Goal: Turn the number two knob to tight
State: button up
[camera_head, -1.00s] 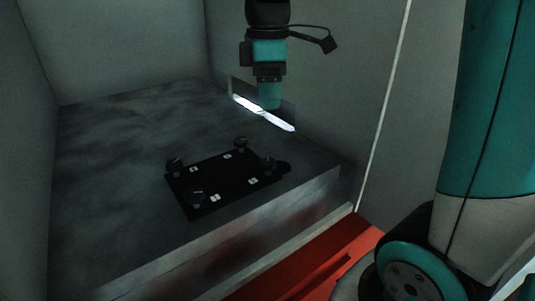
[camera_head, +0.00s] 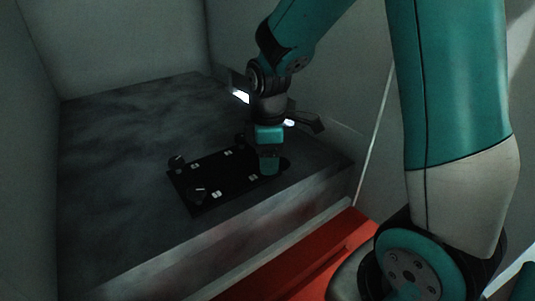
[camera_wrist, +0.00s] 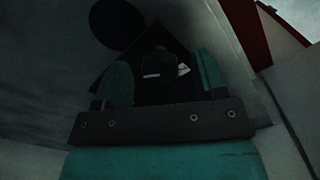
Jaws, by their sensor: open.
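A black panel (camera_head: 232,188) lies on the grey block, with a dark knob near each corner and small white labels whose numbers I cannot read. Knobs show at the far left (camera_head: 176,163), the back (camera_head: 240,140) and the front (camera_head: 198,197). My gripper (camera_head: 269,170) is low over the panel's right corner and hides the knob there. In the wrist view my gripper (camera_wrist: 162,75) is open, its teal fingers on either side of a dark knob (camera_wrist: 158,62). A white mark (camera_wrist: 183,69) shows beside it. Contact cannot be told.
The panel sits on a grey block (camera_head: 120,130) with a front edge. Grey walls stand behind and left. A bright strip (camera_head: 241,96) lies at the back, partly behind my arm. A red surface (camera_head: 315,255) is below in front. A dark disc (camera_wrist: 118,22) shows in the wrist view.

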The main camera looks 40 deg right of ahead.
jog(key=c, duration=0.9)
jog(key=m, duration=0.9)
jog(key=shift+r, duration=0.1)
jog(key=m, duration=0.4)
jog(key=shift+w+m+p, duration=0.1)
jog(key=shift+m+p, duration=0.2)
jog(key=shift+p, duration=0.1)
jog(key=shift+m, duration=1.8)
